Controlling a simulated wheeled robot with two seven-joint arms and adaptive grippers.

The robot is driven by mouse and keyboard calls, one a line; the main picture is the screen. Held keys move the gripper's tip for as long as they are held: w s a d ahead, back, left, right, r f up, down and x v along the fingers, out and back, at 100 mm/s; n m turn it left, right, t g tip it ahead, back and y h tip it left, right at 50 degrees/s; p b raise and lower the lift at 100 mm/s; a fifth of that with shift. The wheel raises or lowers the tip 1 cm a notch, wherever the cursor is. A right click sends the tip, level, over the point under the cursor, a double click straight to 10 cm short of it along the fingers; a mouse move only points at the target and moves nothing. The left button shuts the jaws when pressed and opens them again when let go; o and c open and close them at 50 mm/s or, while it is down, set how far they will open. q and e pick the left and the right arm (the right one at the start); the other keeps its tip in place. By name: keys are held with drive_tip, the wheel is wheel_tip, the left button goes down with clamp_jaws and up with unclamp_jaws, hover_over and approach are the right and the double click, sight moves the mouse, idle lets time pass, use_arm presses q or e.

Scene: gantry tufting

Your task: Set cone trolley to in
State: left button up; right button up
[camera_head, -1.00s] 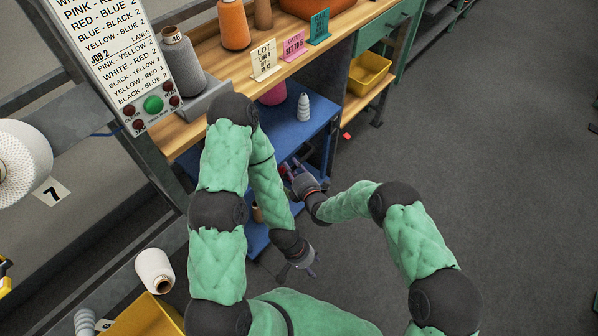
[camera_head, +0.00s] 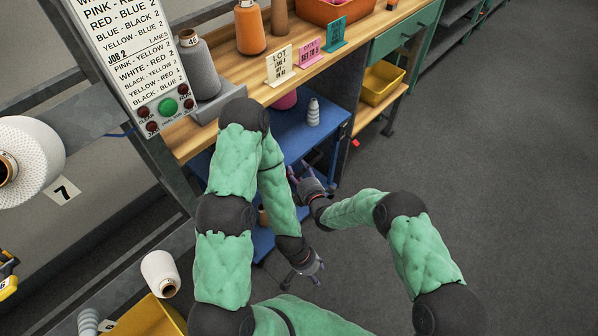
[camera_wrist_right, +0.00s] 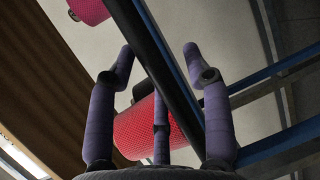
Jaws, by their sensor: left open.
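The blue cone trolley (camera_head: 290,130) stands partly beneath the wooden bench in the head view. My right gripper (camera_head: 299,174) is at the trolley's near right side. In the right wrist view the fingers (camera_wrist_right: 159,50) are spread apart, with a dark blue-edged bar (camera_wrist_right: 160,60) running diagonally between them; contact cannot be told. Red cones (camera_wrist_right: 155,130) show beyond. My left gripper (camera_head: 312,266) is open, low and below the trolley in the picture, apart from it.
The wooden bench (camera_head: 222,118) carries cones and small signs. A yellow bin (camera_head: 381,83) sits on a shelf right of the trolley. A yellow crate (camera_head: 150,318) and a white cone (camera_head: 160,273) are lower left. Open grey floor (camera_head: 480,180) lies to the right.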

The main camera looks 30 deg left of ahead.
drive_tip(key=shift+d, duration=0.15)
drive_tip(key=v, duration=1.1)
drive_tip(key=shift+s+d, duration=0.25)
drive_tip(key=shift+s, duration=0.05)
drive_tip(key=s+d+f+m+g+h+p, duration=0.1)
drive_tip(key=s+d+f+m+g+h, duration=0.15)
drive_tip(key=d+f+m, duration=0.45)
drive_tip(key=s+d+f+m+g+h+p, duration=0.15)
drive_tip(key=d+m+h, duration=0.25)
drive_tip(key=d+m, duration=0.6)
drive_tip(key=s+d+f+m+g+h, duration=0.1)
drive_tip(key=s+d+m+g, duration=0.5)
drive_tip(key=s+d+m, duration=0.6)
drive_tip(key=s+m, duration=0.2)
drive_tip(key=s, duration=0.1)
drive_tip(key=shift+s+d+f, duration=0.2)
drive_tip(key=shift+s+f, duration=0.1)
drive_tip(key=shift+f, duration=0.1)
